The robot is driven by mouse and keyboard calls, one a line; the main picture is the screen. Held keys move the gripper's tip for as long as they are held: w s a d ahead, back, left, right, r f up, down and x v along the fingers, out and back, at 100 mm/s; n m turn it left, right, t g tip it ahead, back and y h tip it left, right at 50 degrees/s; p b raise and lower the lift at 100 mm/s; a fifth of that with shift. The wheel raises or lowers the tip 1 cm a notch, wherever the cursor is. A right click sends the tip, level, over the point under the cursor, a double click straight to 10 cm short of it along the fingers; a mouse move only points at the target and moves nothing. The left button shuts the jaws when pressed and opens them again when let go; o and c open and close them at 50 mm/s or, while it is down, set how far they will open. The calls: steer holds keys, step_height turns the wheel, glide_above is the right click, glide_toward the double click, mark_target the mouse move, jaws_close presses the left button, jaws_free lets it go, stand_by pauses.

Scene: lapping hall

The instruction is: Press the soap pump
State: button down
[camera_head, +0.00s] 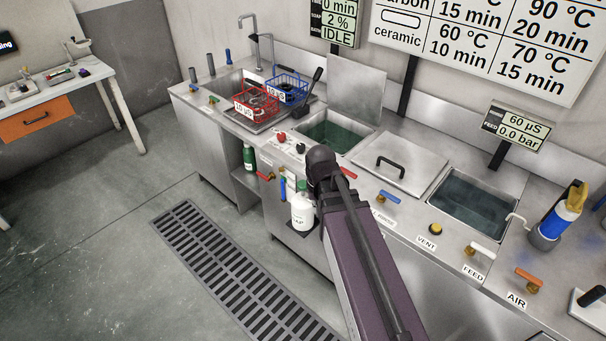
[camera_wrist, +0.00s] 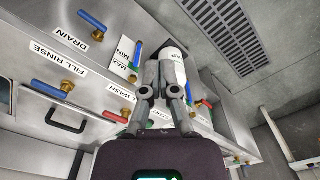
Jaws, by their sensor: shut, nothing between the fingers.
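The soap bottle (camera_head: 302,213) is white with a dark-lettered label. It stands upright on a small bracket at the front of the steel counter. Its narrow top shows just left of my arm in the head view. In the wrist view the bottle's white body (camera_wrist: 174,54) shows just beyond the fingertips, partly covered by them. My gripper (camera_wrist: 161,68) is shut and empty, pointing towards the bottle. The pump top is hidden behind the fingers there, and I cannot tell whether they touch it. In the head view my arm hides the fingers.
Valve handles stick out along the counter front, including a red one (camera_head: 266,176) and a blue one (camera_head: 389,196). A green bottle (camera_head: 249,158) stands on the shelf below. Red (camera_head: 256,104) and blue (camera_head: 288,88) baskets sit at the back. The floor grate (camera_head: 235,270) is clear.

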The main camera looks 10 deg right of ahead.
mark_target(302, 183)
steer(key=w+r+m+p, duration=0.2)
steer(key=w+m, duration=0.7)
steer(key=w, duration=1.5)
steer(key=shift+w+r, duration=0.15)
steer(key=shift+w, duration=0.05)
steer(key=shift+d, duration=0.1)
step_height(302, 183, down, 14)
steer(key=b, duration=1.4)
steer(key=shift+f+b, duration=1.4)
steer(key=shift+s, duration=0.1)
steer(key=shift+r, duration=0.25)
step_height(302, 183, up, 14)
steer(key=p, duration=1.4)
steer(key=shift+f, duration=0.15)
